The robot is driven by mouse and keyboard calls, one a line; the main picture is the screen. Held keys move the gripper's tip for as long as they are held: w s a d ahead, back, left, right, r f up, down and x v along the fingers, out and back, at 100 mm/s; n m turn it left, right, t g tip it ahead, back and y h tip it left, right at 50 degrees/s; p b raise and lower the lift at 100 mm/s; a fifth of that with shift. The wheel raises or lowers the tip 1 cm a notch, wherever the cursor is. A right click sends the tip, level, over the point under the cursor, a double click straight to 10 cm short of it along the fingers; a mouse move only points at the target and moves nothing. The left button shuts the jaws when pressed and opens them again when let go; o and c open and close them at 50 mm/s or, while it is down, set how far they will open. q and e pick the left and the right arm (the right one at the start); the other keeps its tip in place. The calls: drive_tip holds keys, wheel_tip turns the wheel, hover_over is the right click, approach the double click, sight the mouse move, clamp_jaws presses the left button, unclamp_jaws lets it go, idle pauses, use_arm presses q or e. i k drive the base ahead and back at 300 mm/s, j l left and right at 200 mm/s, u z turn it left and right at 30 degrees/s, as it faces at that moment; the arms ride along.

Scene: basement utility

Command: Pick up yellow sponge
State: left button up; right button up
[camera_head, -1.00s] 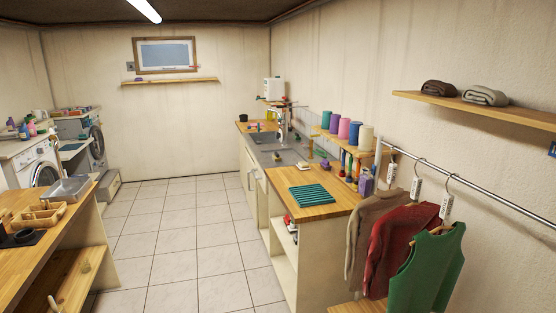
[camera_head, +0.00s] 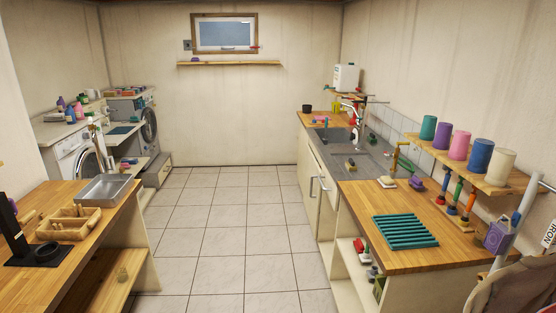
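I cannot pick out a yellow sponge for certain. A small pale yellowish block (camera_head: 387,182) lies on the counter by the near edge of the sink. A small dark and yellowish item (camera_head: 350,163) lies on the grey sink surface (camera_head: 372,165). Small pink and yellowish items (camera_head: 319,118) lie at the far end of the counter. All are too small to identify surely. Neither of my grippers shows in the view.
The wooden counter (camera_head: 400,259) runs along the right, with a teal ridged mat (camera_head: 404,231) on it. A wooden bench (camera_head: 60,280) with a metal tray (camera_head: 128,187) stands at left. The tiled floor (camera_head: 232,240) between them is clear.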

sight(350, 164)
drive_tip(key=i+j, duration=0.1)
drive_tip(key=i, duration=0.9)
drive_tip(key=i+j, duration=0.15)
drive_tip(key=i, duration=0.85)
drive_tip(key=i+j+z, duration=0.1)
drive_tip(key=i+z, duration=0.35)
drive_tip(key=i+j+z, duration=0.2)
drive_tip(key=z, duration=0.2)
drive_tip(key=i+j+z, duration=0.3)
drive_tip(key=z, duration=0.15)
drive_tip(key=i+j+z, duration=0.2)
drive_tip(key=j+z, duration=0.2)
drive_tip(key=i+j+z, duration=0.15)
drive_tip(key=j+z, duration=0.3)
